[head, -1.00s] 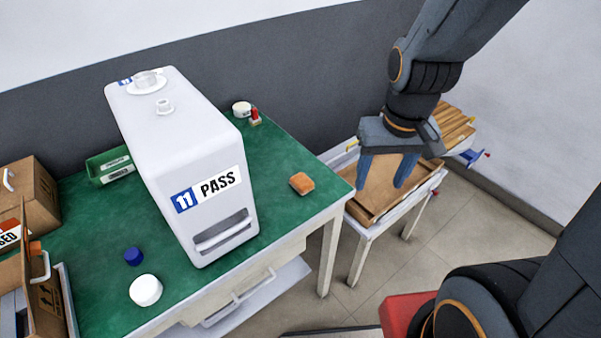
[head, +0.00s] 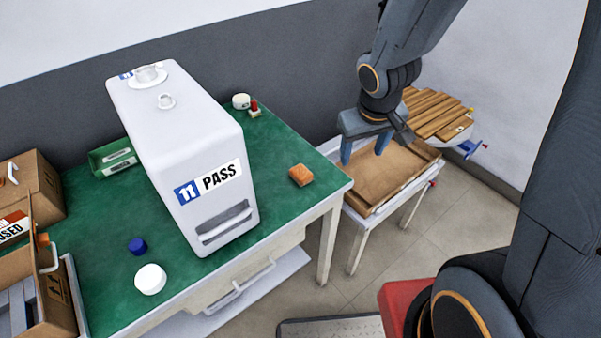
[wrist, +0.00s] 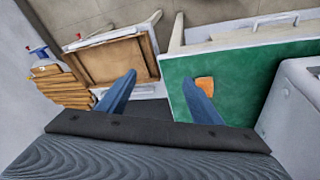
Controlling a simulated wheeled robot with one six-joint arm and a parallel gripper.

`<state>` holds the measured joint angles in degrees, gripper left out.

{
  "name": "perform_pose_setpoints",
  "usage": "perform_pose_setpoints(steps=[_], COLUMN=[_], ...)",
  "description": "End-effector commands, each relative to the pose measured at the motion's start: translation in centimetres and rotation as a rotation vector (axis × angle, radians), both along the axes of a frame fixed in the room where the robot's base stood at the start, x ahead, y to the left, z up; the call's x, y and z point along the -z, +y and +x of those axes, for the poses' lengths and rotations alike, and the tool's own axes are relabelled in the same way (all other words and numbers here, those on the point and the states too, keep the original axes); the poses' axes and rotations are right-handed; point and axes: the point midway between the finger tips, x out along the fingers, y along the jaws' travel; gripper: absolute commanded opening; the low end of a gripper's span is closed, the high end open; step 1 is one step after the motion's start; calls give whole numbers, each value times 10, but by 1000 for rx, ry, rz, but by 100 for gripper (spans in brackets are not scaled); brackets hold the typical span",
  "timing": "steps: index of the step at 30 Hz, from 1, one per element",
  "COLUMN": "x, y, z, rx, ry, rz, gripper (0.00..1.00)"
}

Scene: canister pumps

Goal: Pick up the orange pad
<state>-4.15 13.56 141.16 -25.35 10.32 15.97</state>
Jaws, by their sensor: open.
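The orange pad (head: 301,175) lies flat on the green table top (head: 285,145), near its right edge and to the right of the white canister. It also shows in the wrist view (wrist: 205,86), just beyond the tip of the right-hand finger and partly covered by it. My gripper (head: 366,160) is open and empty, its two blue fingers pointing down. In the head view it is to the right of the pad, above the wooden tray. In the wrist view the fingers (wrist: 164,84) are spread wide apart.
A tall white canister (head: 190,150) marked "11 PASS" stands left of the pad. A red-topped item (head: 254,108) and a white round tub (head: 241,101) sit behind it. A wooden tray (head: 372,210) on a low white table stands right, with wooden slats (head: 432,115) beyond.

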Motion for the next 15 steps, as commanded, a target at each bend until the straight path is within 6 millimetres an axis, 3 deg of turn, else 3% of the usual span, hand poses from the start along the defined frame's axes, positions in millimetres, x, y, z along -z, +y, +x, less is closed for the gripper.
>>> perform_pose_setpoints(steps=[3, 6, 10, 15], x=[18, 33, 48, 59], y=[34, 66, 97, 114], z=[31, 44, 48, 48], rx=[-146, -251, -347, -395], ry=[-52, -75, -78, -73], rz=[22, 68, 125, 159], gripper=[59, 59, 59, 59])
